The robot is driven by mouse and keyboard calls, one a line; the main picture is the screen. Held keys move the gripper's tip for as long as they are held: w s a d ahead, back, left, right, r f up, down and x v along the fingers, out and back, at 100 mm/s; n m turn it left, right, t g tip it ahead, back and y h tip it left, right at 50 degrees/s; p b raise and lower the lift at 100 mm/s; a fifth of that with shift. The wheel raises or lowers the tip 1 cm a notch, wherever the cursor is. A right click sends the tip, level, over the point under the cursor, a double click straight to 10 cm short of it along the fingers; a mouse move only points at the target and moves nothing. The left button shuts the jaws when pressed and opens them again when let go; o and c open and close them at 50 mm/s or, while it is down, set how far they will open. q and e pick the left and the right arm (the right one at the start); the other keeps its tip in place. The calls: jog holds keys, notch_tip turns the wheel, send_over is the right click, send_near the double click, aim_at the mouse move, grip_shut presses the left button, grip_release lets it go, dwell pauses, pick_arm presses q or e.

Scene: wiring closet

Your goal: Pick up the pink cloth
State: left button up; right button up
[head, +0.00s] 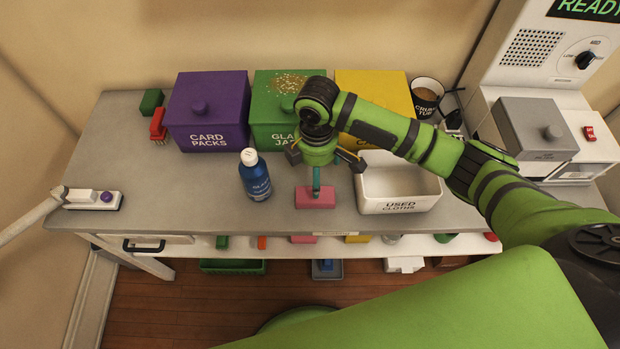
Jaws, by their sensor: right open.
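The pink cloth (314,199), a small flat folded block, lies on the grey bench top near its front edge. The white "USED CLOTHS" bin (400,206) stands just right of the cloth and looks empty. My left gripper is not in view.
A blue bottle (255,176) stands close left of the cloth. Purple (208,111), green (262,136) and yellow (385,92) lidded boxes line the back. The bench's left part is mostly clear.

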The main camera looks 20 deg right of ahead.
jog(key=shift+s+f, duration=0.3)
jog(key=shift+f, duration=0.1)
jog(key=f, duration=0.1)
jog(key=s+f, duration=0.1)
jog(key=p, duration=0.1)
jog(key=shift+s+d+f, duration=0.15)
jog(key=shift+d+f, duration=0.1)
jog(key=shift+f, duration=0.15)
jog(key=shift+w+f, duration=0.25)
jog(key=shift+f, duration=1.05)
jog(key=c, duration=1)
jog(key=shift+c, duration=0.6)
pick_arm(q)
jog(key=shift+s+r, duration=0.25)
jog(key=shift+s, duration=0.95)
pick_arm(e)
notch_tip(320, 180, up, 10)
